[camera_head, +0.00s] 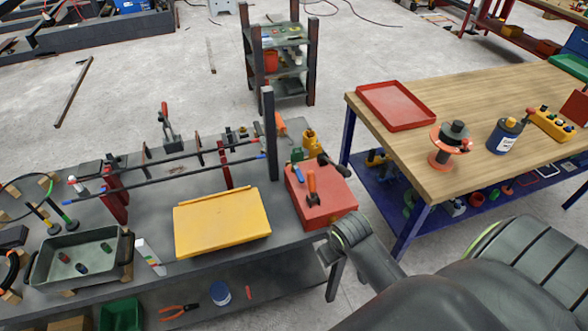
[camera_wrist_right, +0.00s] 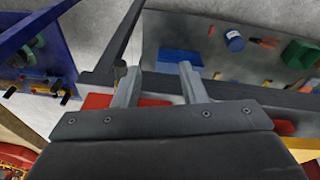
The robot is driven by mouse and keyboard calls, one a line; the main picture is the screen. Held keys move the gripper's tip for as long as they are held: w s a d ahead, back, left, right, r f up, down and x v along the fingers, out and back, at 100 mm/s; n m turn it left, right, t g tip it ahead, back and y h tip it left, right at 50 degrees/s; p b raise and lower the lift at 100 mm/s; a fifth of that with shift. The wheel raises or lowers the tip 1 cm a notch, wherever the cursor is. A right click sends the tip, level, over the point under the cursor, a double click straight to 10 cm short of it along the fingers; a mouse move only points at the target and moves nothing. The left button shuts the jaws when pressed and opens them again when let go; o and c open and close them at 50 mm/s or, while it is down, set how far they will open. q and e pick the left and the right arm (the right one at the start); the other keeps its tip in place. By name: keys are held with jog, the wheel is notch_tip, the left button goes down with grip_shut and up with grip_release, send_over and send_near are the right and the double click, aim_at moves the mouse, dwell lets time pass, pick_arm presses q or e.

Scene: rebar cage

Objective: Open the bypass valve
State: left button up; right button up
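No part is clearly marked as the bypass valve. A red box (camera_head: 322,197) on the right end of the grey bench carries an orange-handled lever (camera_head: 312,184) and a dark handle (camera_head: 333,165). A yellow-brass fitting (camera_head: 310,142), possibly a valve, stands behind it. My right gripper (camera_wrist_right: 160,85) is open, its two fingers apart in the right wrist view, with nothing held between them. In the head view my right arm reaches in from the right, its wrist near the bench's front right corner, below the red box. My left gripper is not in view.
A yellow panel (camera_head: 222,222) and a grey tray (camera_head: 78,258) lie on the bench, with rods raised behind. The lower shelf holds a blue can (camera_head: 220,293) and pliers (camera_head: 179,311). A wooden table (camera_head: 420,140) stands right, across a narrow floor gap.

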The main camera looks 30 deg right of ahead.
jog(key=shift+m+g, duration=0.4)
jog(key=shift+g, duration=0.3)
jog(key=w+d+r, duration=0.1)
jog(key=w+r, duration=0.1)
jog(key=w, duration=0.3)
jog(key=w+d+r, duration=0.1)
jog(key=w+r, duration=0.2)
jog(key=w, duration=0.3)
jog(key=w+d+r, duration=0.1)
jog(key=w+r, duration=0.2)
jog(key=w, duration=0.3)
jog(key=shift+w+d, duration=0.2)
jog(key=shift+d, duration=0.05)
jog(key=w+d+r+m+g+y, duration=0.1)
jog(key=w+r, duration=0.3)
jog(key=r, duration=0.3)
jog(key=w+d+r, duration=0.1)
jog(key=w+r, duration=0.4)
jog(key=r, duration=0.2)
jog(key=b, duration=0.6)
send_near(300, 176)
jog(key=shift+m, duration=0.3)
notch_tip(300, 176, down, 8)
jog(key=shift+r+p, duration=0.1)
jog(key=shift+p, duration=0.85)
grip_shut()
